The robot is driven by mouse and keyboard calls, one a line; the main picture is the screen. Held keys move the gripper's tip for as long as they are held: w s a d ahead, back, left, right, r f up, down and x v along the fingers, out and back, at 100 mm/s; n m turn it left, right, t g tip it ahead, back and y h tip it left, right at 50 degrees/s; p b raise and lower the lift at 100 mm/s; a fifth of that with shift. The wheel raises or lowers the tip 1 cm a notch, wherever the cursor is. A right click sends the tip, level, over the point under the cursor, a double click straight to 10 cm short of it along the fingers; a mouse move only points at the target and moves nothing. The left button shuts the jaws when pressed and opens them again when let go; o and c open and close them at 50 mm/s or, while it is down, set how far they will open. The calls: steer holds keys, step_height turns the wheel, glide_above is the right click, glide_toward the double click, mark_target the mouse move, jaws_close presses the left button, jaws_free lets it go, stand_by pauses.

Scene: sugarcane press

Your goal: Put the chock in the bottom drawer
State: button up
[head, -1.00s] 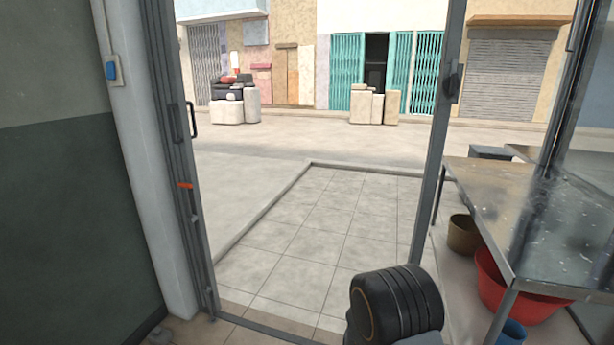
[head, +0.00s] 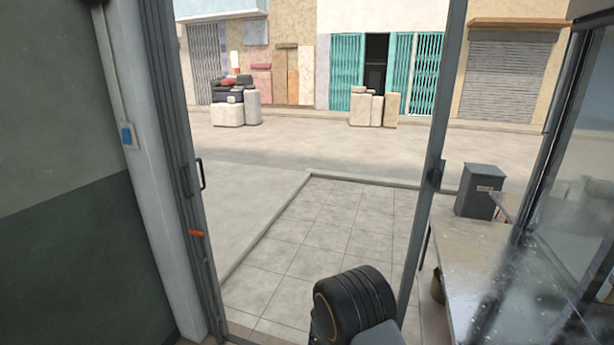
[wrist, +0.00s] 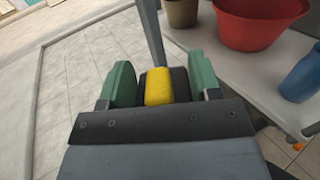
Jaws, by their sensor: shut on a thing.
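In the wrist view my gripper (wrist: 161,80) has two green fingers, one on each side of a yellow block (wrist: 158,87) that I take to be the chock. A dark piece shows behind and beside the yellow; I cannot tell whether it belongs to the chock. The gripper is shut on the chock and holds it above the pale floor. The head view shows a dark rounded part of my arm at the bottom, but neither gripper nor chock. No drawer is in view.
A doorway with a metal frame (head: 424,200) opens onto tiled paving (head: 318,235). A red basin (wrist: 258,25), brown pot (wrist: 182,12) and blue container (wrist: 302,76) stand near the gripper.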

steer(key=shift+s+r+p, duration=0.1)
steer(key=shift+r+p, duration=0.4)
steer(key=shift+r, duration=0.35)
steer(key=shift+a+r, duration=0.1)
steer(key=shift+a, duration=0.15)
steer(key=shift+w+a+n+t+y, duration=0.2)
steer(key=shift+n+t+y, duration=0.25)
steer(key=shift+t+y, duration=0.15)
steer(key=shift+w+a+n+t+y, duration=0.1)
steer(key=shift+a+n+t+y, duration=0.1)
steer(key=shift+n+t+y, duration=0.35)
steer(key=shift+s+n+t+y, duration=0.1)
steer(key=shift+n+t+y, duration=0.75)
steer(key=shift+y, duration=0.2)
steer(key=shift+s+d+f+n+t+y, duration=0.15)
steer(key=shift+s+f+n+t+y, duration=0.15)
steer(key=shift+f+n+y, duration=0.35)
steer(key=shift+w+r+y, duration=0.15)
steer(key=shift+y, duration=0.2)
steer(key=r, duration=0.1)
steer(key=w+r+n+y, duration=0.1)
steer(key=r, duration=0.1)
steer(key=r+t+y, duration=0.1)
steer(key=r, duration=0.1)
steer(key=shift+w+a, duration=0.15)
steer(key=shift+a, duration=0.2)
step_height(320, 180, up, 6)
steer(key=d, duration=0.1)
steer(key=shift+w+d+n, duration=0.25)
steer(key=shift+d+n, duration=0.05)
